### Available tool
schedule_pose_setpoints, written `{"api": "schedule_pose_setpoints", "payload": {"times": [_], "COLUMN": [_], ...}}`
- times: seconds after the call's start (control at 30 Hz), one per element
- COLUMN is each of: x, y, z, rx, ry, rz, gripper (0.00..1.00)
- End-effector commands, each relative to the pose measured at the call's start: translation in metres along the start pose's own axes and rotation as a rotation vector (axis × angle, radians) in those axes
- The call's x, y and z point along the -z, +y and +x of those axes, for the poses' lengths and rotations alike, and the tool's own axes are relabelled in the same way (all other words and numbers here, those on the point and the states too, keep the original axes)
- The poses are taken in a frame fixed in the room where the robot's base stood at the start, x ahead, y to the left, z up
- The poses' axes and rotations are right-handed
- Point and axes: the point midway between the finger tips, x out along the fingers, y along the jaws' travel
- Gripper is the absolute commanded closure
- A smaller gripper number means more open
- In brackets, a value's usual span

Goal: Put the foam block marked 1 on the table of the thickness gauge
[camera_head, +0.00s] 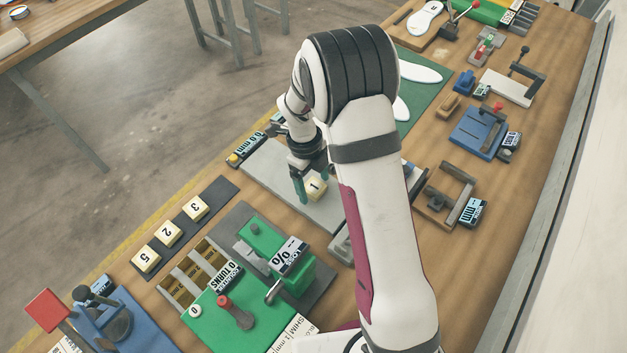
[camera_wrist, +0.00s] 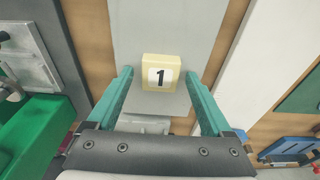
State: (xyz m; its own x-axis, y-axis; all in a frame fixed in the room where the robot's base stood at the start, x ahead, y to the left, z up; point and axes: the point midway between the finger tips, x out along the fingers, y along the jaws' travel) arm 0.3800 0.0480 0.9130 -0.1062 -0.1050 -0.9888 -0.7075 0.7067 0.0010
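The cream foam block marked 1 (camera_head: 316,188) appears to rest on a light grey plate (camera_head: 265,170) at the middle of the bench. In the wrist view the block (camera_wrist: 162,72) shows between the tips of my green fingers, with a clear gap on each side. My gripper (camera_head: 312,183) is open and points down at the block; it also shows in the wrist view (camera_wrist: 159,74). A display reading about 0.0 mm (camera_head: 247,150) stands at the plate's far-left end. Whether this plate is the thickness gauge's table I cannot tell; my arm hides part of it.
Foam blocks marked 3 (camera_head: 196,208), 2 (camera_head: 168,234) and 5 (camera_head: 146,259) sit on a dark strip. A green device with a percent display (camera_head: 288,257) stands front-left of my gripper. A C-shaped frame (camera_head: 447,193) with a mm display stands right of my arm.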

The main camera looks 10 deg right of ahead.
Motion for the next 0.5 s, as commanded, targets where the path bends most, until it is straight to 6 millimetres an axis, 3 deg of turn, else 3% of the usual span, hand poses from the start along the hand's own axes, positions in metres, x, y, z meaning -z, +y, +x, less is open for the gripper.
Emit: {"api": "schedule_pose_setpoints", "payload": {"times": [0.23, 0.5], "x": [0.000, 0.000], "y": [-0.001, -0.001], "z": [-0.011, -0.085], "rx": [0.002, 0.004], "ry": [-0.003, -0.003], "rz": [0.001, 0.000], "gripper": [0.16, 0.16]}}
